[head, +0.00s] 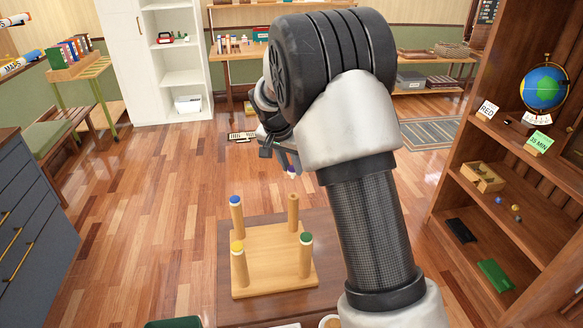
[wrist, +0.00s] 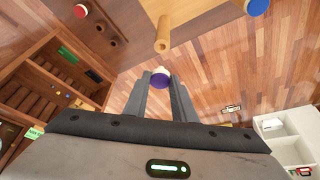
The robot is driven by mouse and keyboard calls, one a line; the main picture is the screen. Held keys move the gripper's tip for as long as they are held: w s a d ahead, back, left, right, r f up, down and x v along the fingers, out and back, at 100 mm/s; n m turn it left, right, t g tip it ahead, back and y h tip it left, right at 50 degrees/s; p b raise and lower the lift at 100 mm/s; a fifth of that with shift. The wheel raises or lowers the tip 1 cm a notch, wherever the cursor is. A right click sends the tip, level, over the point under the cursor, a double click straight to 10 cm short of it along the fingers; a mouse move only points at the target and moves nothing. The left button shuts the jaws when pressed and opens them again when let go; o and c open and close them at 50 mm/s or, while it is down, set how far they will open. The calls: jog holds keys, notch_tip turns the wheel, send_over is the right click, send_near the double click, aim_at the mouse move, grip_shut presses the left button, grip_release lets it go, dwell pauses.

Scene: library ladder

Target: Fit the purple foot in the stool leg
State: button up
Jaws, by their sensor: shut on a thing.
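The wooden stool (head: 270,262) lies upside down on a dark brown table, legs up. Its far right leg (head: 293,207) is bare; in the wrist view the bare leg (wrist: 163,36) has a hole in its end. The other legs carry a blue foot (head: 234,200), a yellow foot (head: 237,246) and a green foot (head: 306,238). My gripper (head: 289,168) is shut on the purple foot (wrist: 160,82), its pale part toward the leg. The foot is above the bare leg and apart from it. My arm hides part of the right side.
In the wrist view a red foot (wrist: 80,11) sits near dark holes in a brown surface. A bookcase (head: 500,190) with a globe stands at the right, a grey-blue drawer cabinet (head: 30,225) at the left.

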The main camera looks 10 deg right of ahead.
jog(key=b, duration=0.3)
send_over(295, 195)
jog(key=s+a, duration=0.1)
jog(key=shift+f, duration=2.8)
jog(key=shift+f+b, duration=0.4)
jog(key=shift+b, duration=0.1)
jog(key=shift+f+b, duration=1.3)
jog(key=shift+b, duration=0.25)
dwell(0.8)
jog(key=o, duration=1.6)
jog(key=shift+c, duration=0.2)
jog(key=shift+r, duration=0.15)
jog(key=shift+r+p, duration=1.7)
jog(key=shift+r, duration=1.2)
